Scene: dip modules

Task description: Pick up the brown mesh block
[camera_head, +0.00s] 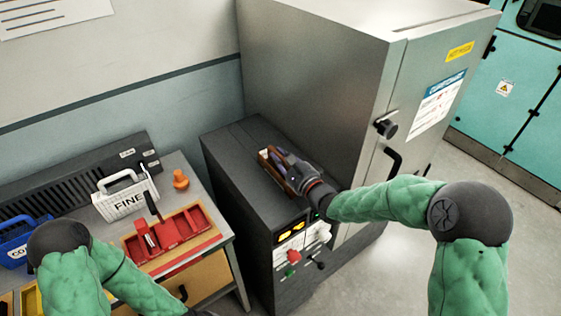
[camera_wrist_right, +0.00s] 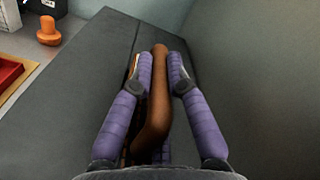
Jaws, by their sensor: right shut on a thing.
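The brown mesh block (camera_head: 264,158) is on top of the dark grey cabinet, mostly hidden by my right gripper (camera_head: 282,168). In the right wrist view, a brown curved bar (camera_wrist_right: 155,95), which looks like the block's handle, runs between the purple fingers of my right gripper (camera_wrist_right: 160,72). The fingers are shut on this bar. Part of the block shows to the left of and below the fingers. I cannot tell whether the block touches the cabinet top. My left arm enters at lower left, and its gripper is out of view.
The dark cabinet (camera_head: 232,150) stands against a tall grey cabinet (camera_head: 320,70) on its right. On the left, a bench holds a white "FINE" basket (camera_head: 125,200), a blue basket (camera_head: 15,250), an orange knob-shaped object (camera_head: 180,179) and a red tray (camera_head: 196,246).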

